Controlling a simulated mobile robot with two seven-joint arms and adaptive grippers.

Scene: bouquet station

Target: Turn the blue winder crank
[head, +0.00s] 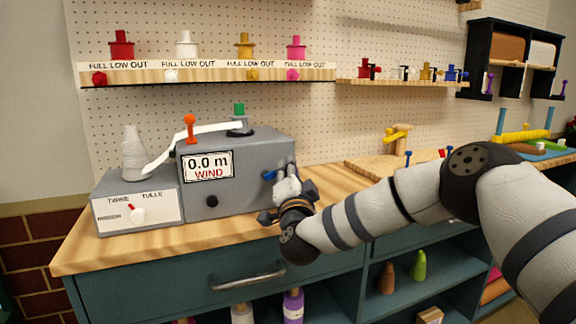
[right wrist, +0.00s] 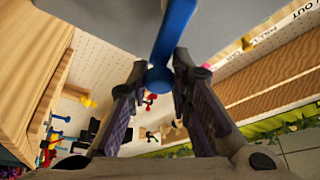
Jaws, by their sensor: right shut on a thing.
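The grey winder box (head: 240,192) stands on the wooden counter, and its display reads "0.0 m WIND". A small part of the blue crank (head: 269,175) shows at the right of the box front. My right gripper (head: 284,188) is at the crank and hides most of it in the head view. In the right wrist view, the blue crank arm (right wrist: 177,32) comes down from the top and its round end lies between the two fingertips (right wrist: 159,80). The right gripper is shut on the crank. My left gripper is not in view.
Left of the winder is a twine and tulle box (head: 140,212) with a white cone (head: 133,155). An orange-knobbed lever (head: 190,126) and a white strip (head: 205,138) are on top. A spool shelf (head: 215,73) hangs above.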

